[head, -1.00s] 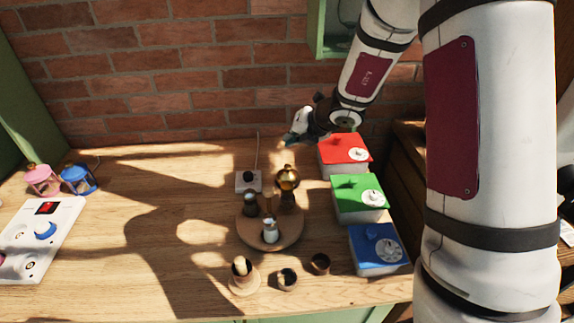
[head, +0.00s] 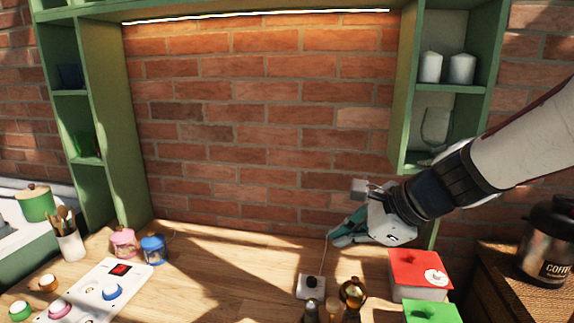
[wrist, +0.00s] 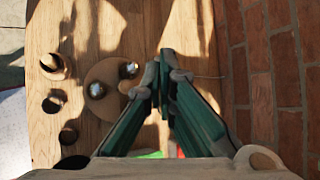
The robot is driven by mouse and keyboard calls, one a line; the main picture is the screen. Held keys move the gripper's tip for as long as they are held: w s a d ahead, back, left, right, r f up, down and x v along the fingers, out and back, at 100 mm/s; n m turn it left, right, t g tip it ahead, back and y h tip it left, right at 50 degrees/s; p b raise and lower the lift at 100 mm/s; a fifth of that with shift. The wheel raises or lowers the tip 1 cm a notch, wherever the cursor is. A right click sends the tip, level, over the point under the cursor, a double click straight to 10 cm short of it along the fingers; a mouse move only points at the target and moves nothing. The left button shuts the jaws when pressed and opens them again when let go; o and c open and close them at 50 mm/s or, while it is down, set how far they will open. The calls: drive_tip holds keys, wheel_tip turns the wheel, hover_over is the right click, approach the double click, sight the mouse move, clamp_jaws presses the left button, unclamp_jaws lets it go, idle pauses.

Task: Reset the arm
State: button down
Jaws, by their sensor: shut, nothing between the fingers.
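My gripper (head: 342,237) is above the back of the wooden table (head: 205,268), in front of the brick wall and left of the right-hand shelf. It is shut and holds nothing. In the wrist view its green fingers (wrist: 160,88) point over the table, with their tips close together. My arm reaches in from the right. The red-lidded box (head: 417,268) stands below and to the right of the gripper, apart from it.
The green-lidded box (head: 430,312), a small switch box (head: 312,287) and a brass pot (head: 353,293) stand near the front right. A round wooden tray (wrist: 112,72) shows in the wrist view. Pink (head: 123,243) and blue (head: 153,248) lanterns stand left. Green shelves (head: 488,95) flank the wall.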

drive_tip(key=s+d+r+n+h, duration=0.1)
drive_tip(key=s+d+n+h, duration=0.2)
drive_tip(key=s+n, duration=0.6)
drive_tip(key=s+d+r+n+g+h, duration=0.1)
drive_tip(key=s+d+n+h, duration=0.2)
drive_tip(key=s+n, duration=0.7)
drive_tip(key=s+d, duration=0.2)
drive_tip(key=shift+d+r, duration=0.15)
drive_tip(key=shift+d, duration=0.15)
